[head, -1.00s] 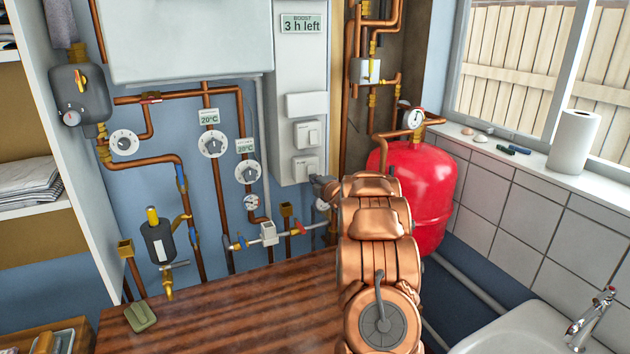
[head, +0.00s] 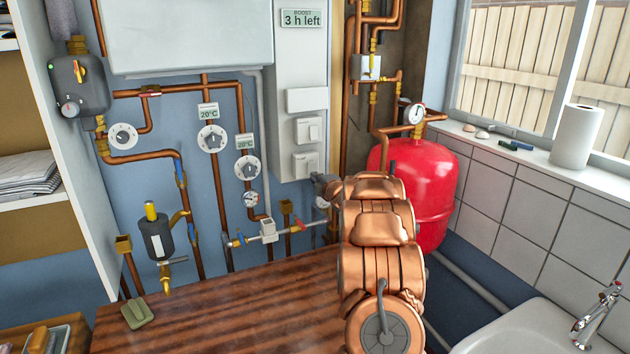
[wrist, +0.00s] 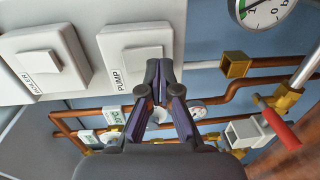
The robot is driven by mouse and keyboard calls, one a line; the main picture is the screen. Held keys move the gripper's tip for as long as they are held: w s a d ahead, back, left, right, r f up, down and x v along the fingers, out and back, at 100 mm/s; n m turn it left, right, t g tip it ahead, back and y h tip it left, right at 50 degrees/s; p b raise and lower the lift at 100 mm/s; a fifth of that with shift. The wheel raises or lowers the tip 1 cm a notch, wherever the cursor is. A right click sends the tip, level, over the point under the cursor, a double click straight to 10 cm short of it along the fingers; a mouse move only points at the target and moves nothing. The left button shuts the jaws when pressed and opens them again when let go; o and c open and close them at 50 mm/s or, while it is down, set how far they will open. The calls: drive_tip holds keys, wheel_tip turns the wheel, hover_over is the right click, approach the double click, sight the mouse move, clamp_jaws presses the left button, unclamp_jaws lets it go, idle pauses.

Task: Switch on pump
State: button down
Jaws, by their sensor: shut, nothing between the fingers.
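The pump switch (wrist: 133,42) is a white square plate with a raised rocker and a "PUMP" label, left of centre at the top in the wrist view. In the head view it appears to be the lower of two wall switches (head: 304,165). My gripper (wrist: 160,66) is shut and empty, its dark fingertips in front of the plate's lower right edge; I cannot tell whether they touch. In the head view my gripper (head: 328,184) is mostly hidden by my copper arm. A grey pump-like body (head: 83,90) at far left shows a small green spot.
Another labelled switch (wrist: 43,60) sits beside the pump switch. Copper pipes, dials and valves run below. A red tank (head: 430,180) stands right of my arm. A brown wooden top (head: 230,300) lies below, with a green block (head: 138,314) on it.

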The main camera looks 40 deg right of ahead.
drive_tip(key=f+b+v, duration=0.2)
drive_tip(key=b+v, duration=0.2)
drive_tip(key=v, duration=0.8)
drive_tip(key=shift+s+f, duration=0.2)
drive_tip(key=shift+f, duration=0.2)
drive_tip(key=s+a+f+m+g, duration=0.1)
drive_tip(key=s+a+m+g, duration=0.25)
drive_tip(key=a, duration=0.55)
drive_tip(key=s+a+f+m+g+p, duration=0.1)
drive_tip(key=s+a+m+g, duration=0.25)
drive_tip(key=a, duration=0.45)
drive_tip(key=s+a+f+m+g, duration=0.1)
drive_tip(key=s+a+m+g, duration=0.3)
drive_tip(key=a, duration=0.5)
drive_tip(key=s+a+f+m+g+y, duration=0.1)
drive_tip(key=s+a+g+y, duration=0.1)
drive_tip(key=s+a, duration=0.9)
drive_tip(key=s+a+f+m+g+y+p, duration=0.1)
drive_tip(key=s+a+f+m+g+y, duration=0.1)
drive_tip(key=s+a, duration=0.9)
drive_tip(key=s+g+y, duration=0.1)
drive_tip(key=s+g, duration=0.1)
drive_tip(key=s, duration=0.2)
drive_tip(key=shift+s+a+g+y, duration=0.2)
drive_tip(key=shift+s+g+y, duration=0.1)
drive_tip(key=shift+s+g, duration=0.1)
